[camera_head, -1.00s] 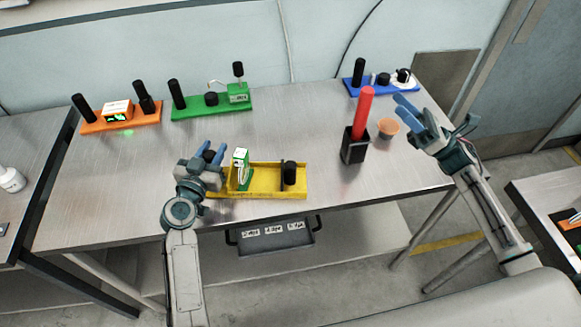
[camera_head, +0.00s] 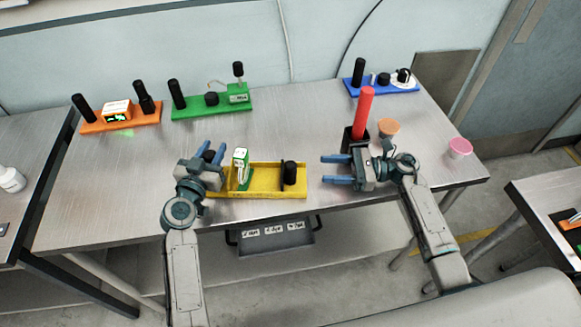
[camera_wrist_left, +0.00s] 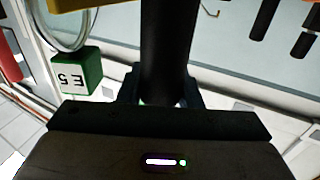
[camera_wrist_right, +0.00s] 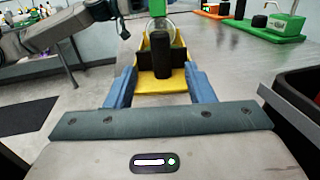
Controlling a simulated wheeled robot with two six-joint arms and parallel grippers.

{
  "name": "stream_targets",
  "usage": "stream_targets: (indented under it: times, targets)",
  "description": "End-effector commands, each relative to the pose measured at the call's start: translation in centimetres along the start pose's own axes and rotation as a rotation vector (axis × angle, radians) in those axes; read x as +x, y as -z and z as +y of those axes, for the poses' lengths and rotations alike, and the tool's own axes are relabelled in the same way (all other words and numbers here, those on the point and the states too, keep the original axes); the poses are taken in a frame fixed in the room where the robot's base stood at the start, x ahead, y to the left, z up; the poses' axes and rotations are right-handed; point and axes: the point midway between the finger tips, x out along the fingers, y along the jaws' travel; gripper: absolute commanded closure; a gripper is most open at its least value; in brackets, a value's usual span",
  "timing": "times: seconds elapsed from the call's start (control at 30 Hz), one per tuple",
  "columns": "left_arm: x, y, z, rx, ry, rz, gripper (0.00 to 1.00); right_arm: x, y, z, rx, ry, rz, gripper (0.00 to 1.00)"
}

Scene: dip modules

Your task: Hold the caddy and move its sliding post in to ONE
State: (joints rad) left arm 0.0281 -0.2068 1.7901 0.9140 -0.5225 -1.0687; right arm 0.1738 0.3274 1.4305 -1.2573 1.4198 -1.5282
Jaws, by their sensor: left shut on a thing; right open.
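The yellow caddy (camera_head: 272,191) lies near the table's front edge. A green and white module (camera_head: 241,168) stands toward its left end. The black sliding post (camera_head: 290,173) stands toward its right end, beside a dark upright plate. My left gripper (camera_head: 214,160) is shut on a black handle at the caddy's left end; the handle (camera_wrist_left: 167,50) fills the left wrist view's middle. My right gripper (camera_head: 326,169) is open and empty, right of the caddy, facing it. In the right wrist view the post (camera_wrist_right: 163,55) stands ahead, between the fingers' lines. I cannot read any position mark.
A black holder (camera_head: 354,140) with a red rod (camera_head: 362,112) stands just behind my right gripper. Orange (camera_head: 140,122), green (camera_head: 190,113) and blue (camera_head: 377,90) stands line the back.

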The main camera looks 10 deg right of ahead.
Motion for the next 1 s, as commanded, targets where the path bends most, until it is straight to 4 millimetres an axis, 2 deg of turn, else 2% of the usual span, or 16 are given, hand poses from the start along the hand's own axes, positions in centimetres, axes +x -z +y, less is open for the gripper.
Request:
stream_targets:
  times: [0.3, 0.5, 0.7, 1.0]
  targets:
    - [0.0, 0.0, 0.0, 0.000, 0.000, 0.000, 1.00, 6.2, -0.2, 0.0, -0.001, 0.000, -0.007, 0.51]
    - [0.0, 0.0, 0.0, 0.000, 0.000, 0.000, 1.00, 9.4, -0.2, 0.0, -0.001, 0.001, -0.005, 0.51]
    - [0.0, 0.0, 0.0, 0.000, 0.000, 0.000, 1.00, 10.8, -0.2, -0.1, -0.001, 0.002, -0.004, 0.51]
    - [0.0, 0.0, 0.0, 0.000, 0.000, 0.000, 1.00, 10.9, -0.2, -0.1, -0.001, 0.002, -0.003, 0.53]
